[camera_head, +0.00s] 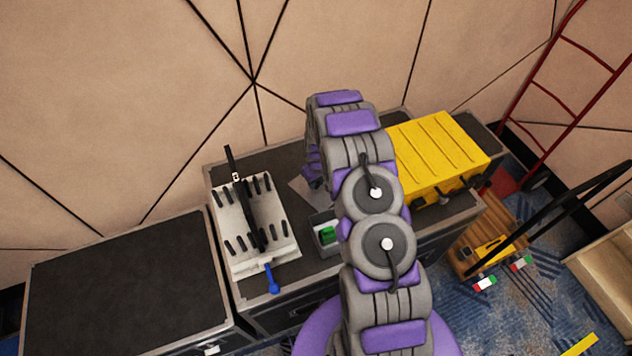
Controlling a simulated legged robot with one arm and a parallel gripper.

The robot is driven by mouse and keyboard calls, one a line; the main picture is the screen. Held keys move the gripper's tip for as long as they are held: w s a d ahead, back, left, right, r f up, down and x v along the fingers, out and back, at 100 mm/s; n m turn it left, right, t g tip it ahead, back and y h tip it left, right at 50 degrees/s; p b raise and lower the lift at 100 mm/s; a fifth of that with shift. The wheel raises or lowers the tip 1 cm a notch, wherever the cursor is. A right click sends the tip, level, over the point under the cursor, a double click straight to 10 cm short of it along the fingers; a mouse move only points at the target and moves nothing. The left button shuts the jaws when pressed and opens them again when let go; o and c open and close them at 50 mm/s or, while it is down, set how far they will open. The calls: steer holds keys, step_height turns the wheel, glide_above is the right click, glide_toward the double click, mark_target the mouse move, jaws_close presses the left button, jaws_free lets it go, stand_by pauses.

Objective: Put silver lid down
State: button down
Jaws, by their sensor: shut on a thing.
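My gripper (312,176) is at the far end of my purple and grey arm, over the black case top, and is partly hidden behind the arm. It is shut on the silver lid (302,193), a thin grey plate whose left corner shows just below the fingers. The rest of the lid is hidden by my arm. I cannot tell whether the lid touches the case top. A small open grey box (318,224) with a green item (327,235) inside stands nearer to me, partly behind the arm.
A pale slotted rack (280,235) with a black tool and a blue-handled tool stands left of the gripper. A yellow case (435,150) stands on the right. The black case top (265,163) is clear behind the rack. Another bare case (125,290) is at left.

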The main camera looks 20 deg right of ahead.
mark_target(315, 193)
steer(key=shift+a, duration=0.45)
steer(key=c, duration=1.1)
jaws_free()
steer(key=shift+a, duration=0.15)
steer(key=shift+c, duration=0.2)
steer(key=shift+o, duration=1.2)
steer(key=shift+d, duration=0.5)
steer(key=shift+a+r, duration=0.2)
steer(key=shift+r, duration=0.3)
step_height(315, 193, up, 13)
steer(key=s+p, duration=0.2)
steer(key=s+a+r+g, duration=0.1)
steer(key=s+a+r, duration=0.2)
steer(key=s+r, duration=0.4)
steer(key=s+a+r, duration=0.4)
steer(key=r, duration=0.5)
steer(key=s+a+r, duration=0.1)
steer(key=s+r, duration=0.3)
steer(key=s, duration=0.6)
steer(key=s+a+r+m+g, duration=0.1)
steer(key=s+r, duration=0.3)
steer(key=s, duration=0.6)
steer(key=s+a+r+m+g, duration=0.1)
steer(key=s+a+r, duration=0.2)
steer(key=s, duration=0.7)
steer(key=shift+r, duration=0.5)
